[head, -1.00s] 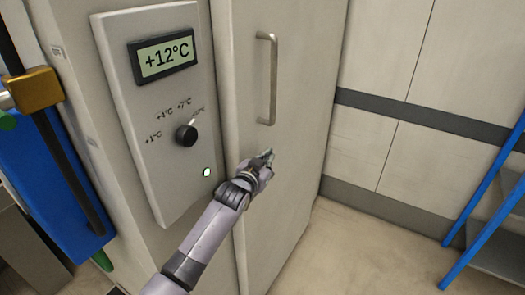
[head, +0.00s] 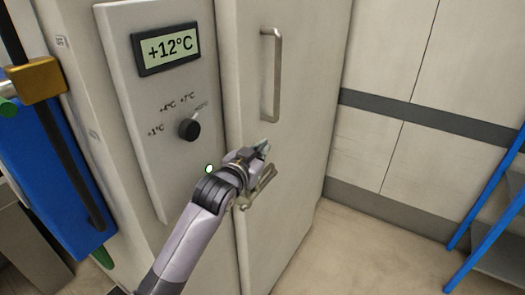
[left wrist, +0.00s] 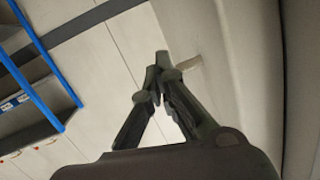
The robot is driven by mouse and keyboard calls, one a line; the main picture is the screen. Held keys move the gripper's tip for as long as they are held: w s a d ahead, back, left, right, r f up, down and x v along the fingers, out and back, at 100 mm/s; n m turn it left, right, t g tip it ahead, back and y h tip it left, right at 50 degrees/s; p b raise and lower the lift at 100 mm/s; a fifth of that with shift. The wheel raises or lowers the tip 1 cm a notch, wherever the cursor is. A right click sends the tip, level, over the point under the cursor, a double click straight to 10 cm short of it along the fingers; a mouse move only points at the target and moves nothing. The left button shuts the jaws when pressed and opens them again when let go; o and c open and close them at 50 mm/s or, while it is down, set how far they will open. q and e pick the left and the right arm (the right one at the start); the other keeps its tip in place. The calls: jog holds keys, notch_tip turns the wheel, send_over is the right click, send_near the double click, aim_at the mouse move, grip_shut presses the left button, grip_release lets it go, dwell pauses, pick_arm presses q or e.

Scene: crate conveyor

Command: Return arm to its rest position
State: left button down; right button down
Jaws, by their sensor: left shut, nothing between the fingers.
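My left arm reaches up from the bottom of the head view. Its gripper (head: 266,160) is in front of the pale cabinet door (head: 290,190), below the metal door handle (head: 272,75). In the left wrist view the fingertips of the gripper (left wrist: 161,62) come together with nothing held between them. The control panel (head: 122,90) is left of the door, with a display (head: 166,49) reading +12°C. The black knob (head: 189,129) below it points up and right. A lit green-white lamp (head: 209,169) shows beside my wrist. My right gripper is not in view.
Blue shelf rails (head: 487,190) stand at the right and also show in the left wrist view (left wrist: 45,60). A blue object (head: 40,165) with a yellow block (head: 36,80) is at the far left. Open floor (head: 375,245) lies right of the door.

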pick_arm(q)
jog(key=s+a+f+n+g+y, duration=0.25)
jog(key=s+a+f, duration=0.35)
jog(key=s+f, duration=0.35)
jog(key=s+a+f+n+g+y, duration=0.1)
jog(key=s+a+f+g+y, duration=0.15)
jog(key=s+a+f, duration=0.6)
jog(key=s+a+f+n+g+y, duration=0.1)
jog(key=s+a+f+g, duration=0.15)
jog(key=s, duration=0.55)
jog(key=s+a+f+g+y, duration=0.1)
jog(key=s+a+f, duration=0.25)
jog(key=s, duration=0.45)
jog(key=s+a+f+n+g, duration=0.1)
jog(key=s+a+f+g, duration=0.2)
jog(key=s, duration=0.4)
notch_tip(320, 180, down, 29)
jog(key=s+b, duration=0.3)
jog(key=s+a+f+g+b, duration=0.1)
jog(key=s+f, duration=0.7)
jog(key=f, duration=0.1)
jog(key=s+a+f+g+b, duration=0.1)
jog(key=s+a+f, duration=0.1)
jog(key=s+f, duration=0.6)
jog(key=shift+a+f+y, duration=0.3)
jog(key=shift+f, duration=0.25)
